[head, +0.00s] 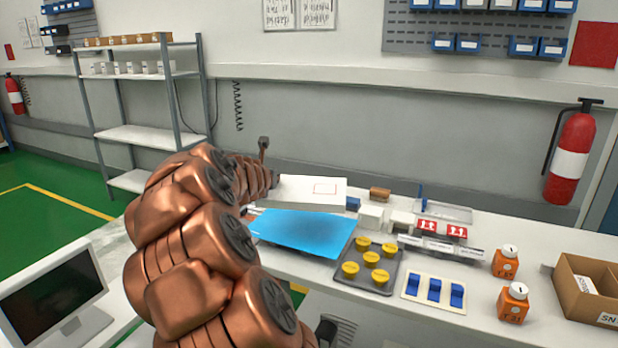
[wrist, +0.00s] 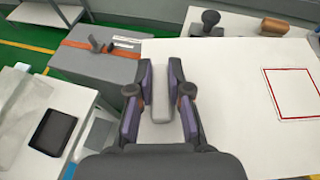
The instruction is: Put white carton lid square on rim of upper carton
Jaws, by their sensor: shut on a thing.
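The white carton lid (head: 305,191) is a flat white slab with a thin red square outline on top. In the head view it is level or nearly so above the blue mat, at the end of my arm. It also fills the right of the wrist view (wrist: 235,85). My gripper (wrist: 160,88) has its fingers closed on both sides of a pale grey bar, which seems to belong to the lid. The head view hides my fingertips behind the arm. I cannot clearly make out the upper carton or its rim.
The blue mat (head: 300,232) lies on the white bench. Right of it are a tray of yellow knobs (head: 386,282), blue clips (head: 433,290), orange bottles (head: 505,262) and a brown carton (head: 588,275). A grey case (wrist: 100,68) and tablet (wrist: 52,133) lie left of my gripper.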

